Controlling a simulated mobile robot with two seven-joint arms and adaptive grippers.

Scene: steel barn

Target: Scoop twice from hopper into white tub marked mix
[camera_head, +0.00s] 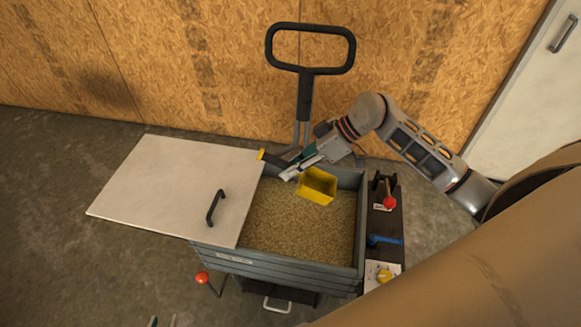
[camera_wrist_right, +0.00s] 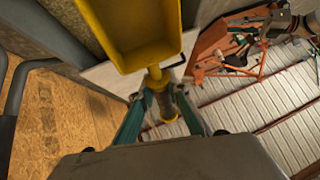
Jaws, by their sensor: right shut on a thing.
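The grey hopper (camera_head: 285,268) stands open in the head view, holding tan grain (camera_head: 295,228). My right gripper (camera_head: 290,168) is over the hopper's back edge, shut on the handle of a yellow scoop (camera_head: 317,186). The scoop hangs over the back part of the grain; whether it touches the grain is unclear. In the right wrist view the scoop (camera_wrist_right: 135,32) looks empty inside, and its handle sits between the fingers of my right gripper (camera_wrist_right: 160,100). Only the tips of my left gripper (camera_head: 162,322) show at the bottom edge, apart and empty. The white tub is in neither view.
A pale lid (camera_head: 165,185) with a black handle (camera_head: 215,207) covers the hopper's left side. A black loop handle (camera_head: 310,48) rises behind it. A control panel (camera_head: 384,277) with knob and levers stands right. A red-knobbed lever (camera_head: 203,278) is at front left.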

